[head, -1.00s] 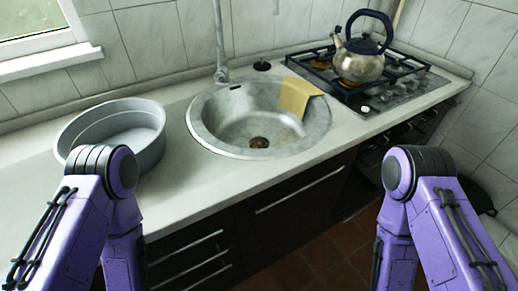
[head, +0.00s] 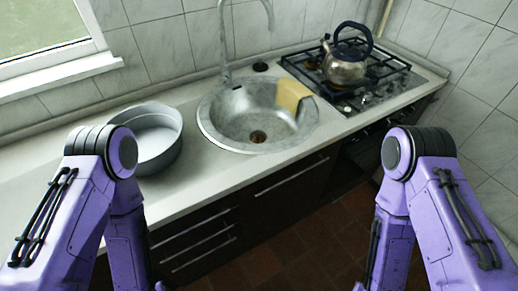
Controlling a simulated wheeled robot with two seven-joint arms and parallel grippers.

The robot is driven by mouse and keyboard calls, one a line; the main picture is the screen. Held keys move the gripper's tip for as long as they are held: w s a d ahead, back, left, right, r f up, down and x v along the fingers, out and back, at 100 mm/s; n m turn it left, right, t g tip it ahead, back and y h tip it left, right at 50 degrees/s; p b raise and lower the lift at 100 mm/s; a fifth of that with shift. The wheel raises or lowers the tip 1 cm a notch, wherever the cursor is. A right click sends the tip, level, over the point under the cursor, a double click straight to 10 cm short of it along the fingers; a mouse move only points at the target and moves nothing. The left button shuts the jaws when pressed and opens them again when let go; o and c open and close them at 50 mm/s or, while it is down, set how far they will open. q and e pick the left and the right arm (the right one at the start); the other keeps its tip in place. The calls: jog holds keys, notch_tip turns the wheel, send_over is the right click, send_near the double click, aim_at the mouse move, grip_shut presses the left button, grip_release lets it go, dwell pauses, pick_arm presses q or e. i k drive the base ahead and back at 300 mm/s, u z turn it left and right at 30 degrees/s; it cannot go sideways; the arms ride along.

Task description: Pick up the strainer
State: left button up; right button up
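I cannot make out a strainer anywhere in the head view. A grey round pan or tub (head: 160,138) stands on the counter left of the sink, partly hidden behind my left arm. The round metal sink (head: 225,128) shows no loose utensil in it, only its drain. Both my purple arms reach in from the bottom left and bottom right. Their grippers are below the picture, so I cannot see them.
A kettle (head: 345,68) stands on the gas hob (head: 385,85) at the back right. A yellow cloth (head: 290,97) hangs over the sink's right rim. A faucet (head: 223,45) rises behind the sink. Dark drawers (head: 200,240) front the counter. The counter's left part is clear.

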aim_at(258, 140)
jog(key=k, duration=0.25)
jog(key=z, duration=1.7)
jog(key=i, duration=2.45)
jog(key=u, duration=4.1)
